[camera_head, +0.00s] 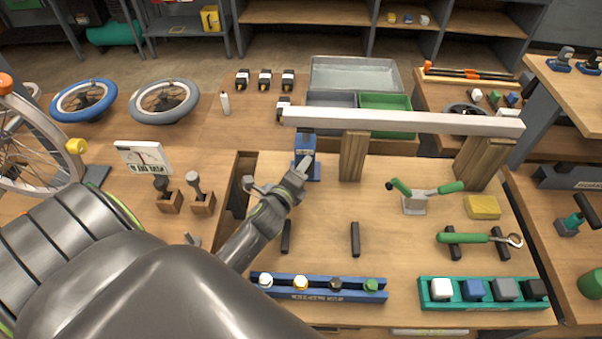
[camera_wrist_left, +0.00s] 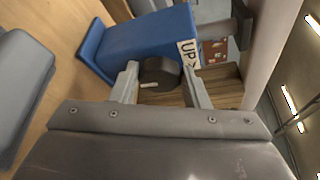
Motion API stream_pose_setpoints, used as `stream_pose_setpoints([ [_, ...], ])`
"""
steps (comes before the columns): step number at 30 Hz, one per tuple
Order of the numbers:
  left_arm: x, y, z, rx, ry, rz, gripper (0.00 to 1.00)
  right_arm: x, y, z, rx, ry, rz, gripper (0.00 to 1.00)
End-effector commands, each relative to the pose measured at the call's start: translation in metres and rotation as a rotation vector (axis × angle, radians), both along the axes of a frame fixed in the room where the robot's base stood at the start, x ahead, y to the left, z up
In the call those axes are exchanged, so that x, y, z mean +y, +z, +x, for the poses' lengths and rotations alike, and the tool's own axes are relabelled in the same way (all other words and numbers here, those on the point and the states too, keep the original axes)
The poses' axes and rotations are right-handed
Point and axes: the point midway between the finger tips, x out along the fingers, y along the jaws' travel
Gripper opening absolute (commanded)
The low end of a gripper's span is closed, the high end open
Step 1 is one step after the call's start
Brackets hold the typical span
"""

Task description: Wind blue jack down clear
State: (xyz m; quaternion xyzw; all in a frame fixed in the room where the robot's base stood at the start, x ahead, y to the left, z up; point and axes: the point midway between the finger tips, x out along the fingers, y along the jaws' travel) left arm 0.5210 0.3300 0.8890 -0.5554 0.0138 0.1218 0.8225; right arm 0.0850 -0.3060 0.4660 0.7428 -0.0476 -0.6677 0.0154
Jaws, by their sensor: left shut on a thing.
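The blue jack (camera_head: 306,146) stands on the workbench under the left part of the pale frame beam (camera_head: 400,121). In the left wrist view the jack's blue body (camera_wrist_left: 145,42) carries an "UP" label, and a dark round knob (camera_wrist_left: 160,72) with a small light pin sits on its near face. My left gripper (camera_head: 301,170) is at the jack's front, its fingers (camera_wrist_left: 162,84) shut on the knob. Whether the jack's top touches the beam is hard to tell. My right gripper is not in view.
Two wooden blocks (camera_head: 352,156) and (camera_head: 478,163) stand beneath the beam. A green-handled tool (camera_head: 415,200) and a yellow sponge (camera_head: 482,207) lie to the right. A blue rack (camera_head: 318,289) and a teal tray (camera_head: 484,305) line the front.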

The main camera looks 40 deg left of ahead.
Motion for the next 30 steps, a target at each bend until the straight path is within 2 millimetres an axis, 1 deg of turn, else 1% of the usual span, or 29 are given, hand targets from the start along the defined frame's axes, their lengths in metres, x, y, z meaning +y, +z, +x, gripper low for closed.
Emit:
stream_pose_setpoints([
  [1,0.000,-0.004,0.000,-0.020,-0.001,-0.024,0.19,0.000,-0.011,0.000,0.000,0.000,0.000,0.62],
  [9,0.001,-0.003,0.000,-0.083,0.000,-0.131,0.19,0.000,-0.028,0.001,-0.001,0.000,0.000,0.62],
  [15,0.001,-0.002,0.000,-0.103,0.000,-0.163,0.19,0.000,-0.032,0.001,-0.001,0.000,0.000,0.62],
  [28,0.001,-0.001,0.000,-0.106,0.000,-0.170,0.19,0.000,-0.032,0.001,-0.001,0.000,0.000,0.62],
  [29,0.001,-0.001,0.000,-0.106,0.000,-0.170,0.44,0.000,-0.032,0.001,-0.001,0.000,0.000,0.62],
  [30,0.001,-0.001,0.000,-0.106,0.000,-0.170,0.49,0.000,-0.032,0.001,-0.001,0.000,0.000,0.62],
])
